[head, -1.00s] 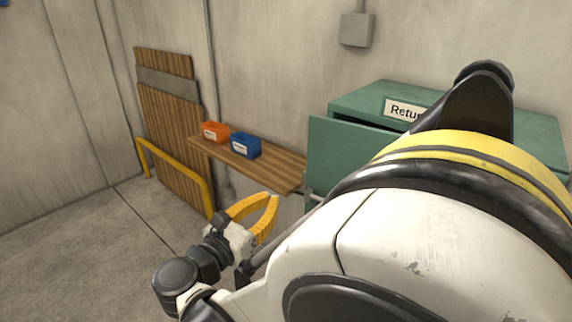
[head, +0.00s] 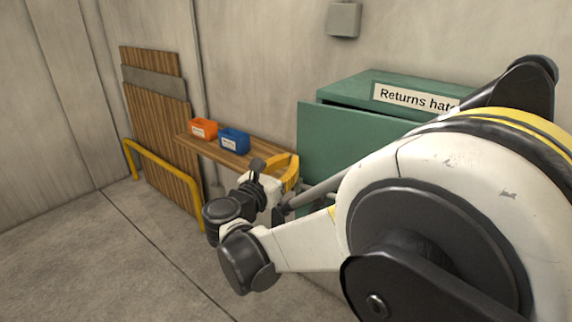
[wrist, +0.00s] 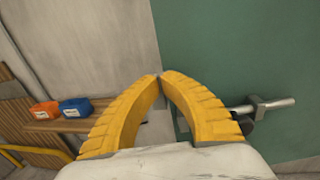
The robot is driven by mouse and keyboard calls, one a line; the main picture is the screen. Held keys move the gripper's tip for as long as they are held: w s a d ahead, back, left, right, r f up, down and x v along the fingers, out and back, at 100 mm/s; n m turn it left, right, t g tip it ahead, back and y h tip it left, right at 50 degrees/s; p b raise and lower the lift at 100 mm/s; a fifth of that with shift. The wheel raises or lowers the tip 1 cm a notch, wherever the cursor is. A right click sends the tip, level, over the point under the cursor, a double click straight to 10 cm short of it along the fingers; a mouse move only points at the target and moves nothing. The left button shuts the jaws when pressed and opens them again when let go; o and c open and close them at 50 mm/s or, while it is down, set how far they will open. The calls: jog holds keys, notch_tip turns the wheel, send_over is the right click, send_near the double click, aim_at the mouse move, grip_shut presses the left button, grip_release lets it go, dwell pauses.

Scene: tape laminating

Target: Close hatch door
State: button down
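The green returns hatch (head: 350,88) stands against the wall at the right in the head view, with a "Returns hatch" label partly covered by my arm. Its green door (head: 340,140) stands ajar, with a dark gap under the top edge. In the wrist view the door (wrist: 235,50) fills the right side, with a metal handle bar (wrist: 272,106) partly behind my right finger. My gripper (wrist: 160,77) has yellow fingers whose tips meet, with nothing seen between them. The tips appear near the door's left edge; whether they touch it I cannot tell. The gripper also shows in the head view (head: 290,170).
A wooden shelf (head: 245,157) left of the hatch holds an orange bin (head: 203,129) and a blue bin (head: 234,140). A yellow rail (head: 165,172) and wooden panel (head: 155,110) stand farther left. The floor at the left is clear.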

jog(key=w+d+m+g+h, duration=0.2)
jog(key=w+d, duration=0.2)
jog(key=w, duration=0.4)
jog(key=shift+d+h, duration=0.4)
jog(key=shift+r, duration=0.1)
jog(key=shift+s, duration=0.15)
